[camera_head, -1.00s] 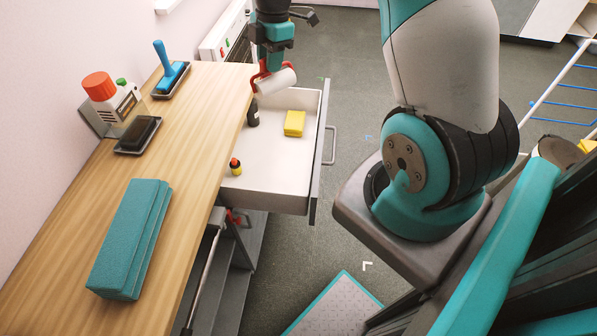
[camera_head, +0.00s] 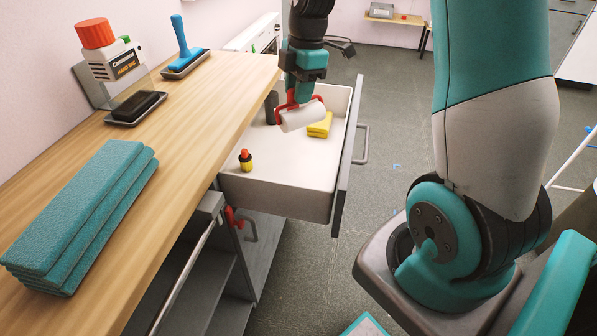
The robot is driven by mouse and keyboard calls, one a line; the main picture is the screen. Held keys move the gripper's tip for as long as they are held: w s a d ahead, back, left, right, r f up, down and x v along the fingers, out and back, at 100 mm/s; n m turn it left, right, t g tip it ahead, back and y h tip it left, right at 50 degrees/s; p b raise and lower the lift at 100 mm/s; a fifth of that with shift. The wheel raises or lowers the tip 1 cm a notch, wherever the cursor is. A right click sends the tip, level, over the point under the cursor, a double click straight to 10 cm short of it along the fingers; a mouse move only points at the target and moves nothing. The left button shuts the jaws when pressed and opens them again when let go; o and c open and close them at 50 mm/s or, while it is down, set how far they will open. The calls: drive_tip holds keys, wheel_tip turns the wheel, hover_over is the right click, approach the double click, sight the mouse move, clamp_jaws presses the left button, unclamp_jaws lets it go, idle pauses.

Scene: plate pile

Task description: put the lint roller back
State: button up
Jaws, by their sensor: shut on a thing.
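The lint roller (camera_head: 302,116) has a white cylinder and a red frame and hangs below my gripper (camera_head: 294,92). My gripper is shut on it. It is held over the open white drawer (camera_head: 285,195), with the drawer's floor visible beneath; its exact height above that floor is hard to tell. In the drawer lie a yellow sponge-like block (camera_head: 320,126), a dark bottle (camera_head: 271,107) and a small yellow and black bottle with a red cap (camera_head: 246,160).
The wooden worktop (camera_head: 190,125) borders the drawer on the left. The drawer's front handle (camera_head: 364,145) sticks out on the right.

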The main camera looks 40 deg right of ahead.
sight(300, 106)
wheel_tip(300, 106, down, 18)
drive_tip(key=shift+r+b, duration=0.1)
drive_tip(key=shift+b, duration=0.4)
drive_tip(key=shift+f, duration=0.25)
drive_tip(key=o, duration=1)
drive_tip(key=shift+r, duration=0.1)
drive_tip(key=shift+c, duration=0.2)
drive_tip(key=r, duration=1.3)
drive_tip(key=shift+s+a+r+p, duration=0.1)
drive_tip(key=shift+s+r+p, duration=0.2)
drive_tip(key=shift+p, duration=0.1)
drive_tip(key=s+a+r+m+y, duration=0.1)
drive_tip(key=s+a+r+m, duration=0.2)
drive_tip(key=a, duration=0.4)
drive_tip(key=s+a+r+m, duration=0.1)
drive_tip(key=s+a+r, duration=0.3)
drive_tip(key=a, duration=0.2)
drive_tip(key=s+a+r+m, duration=0.2)
drive_tip(key=s+a, duration=0.2)
drive_tip(key=s, duration=0.3)
drive_tip(key=s+a+r+m+y, duration=0.1)
drive_tip(key=s+a+r+m, duration=0.1)
drive_tip(key=s+a, duration=0.3)
drive_tip(key=s+m, duration=0.1)
drive_tip(key=s, duration=0.1)
drive_tip(key=shift+s+a+m, duration=0.3)
drive_tip(key=shift+s, duration=0.1)
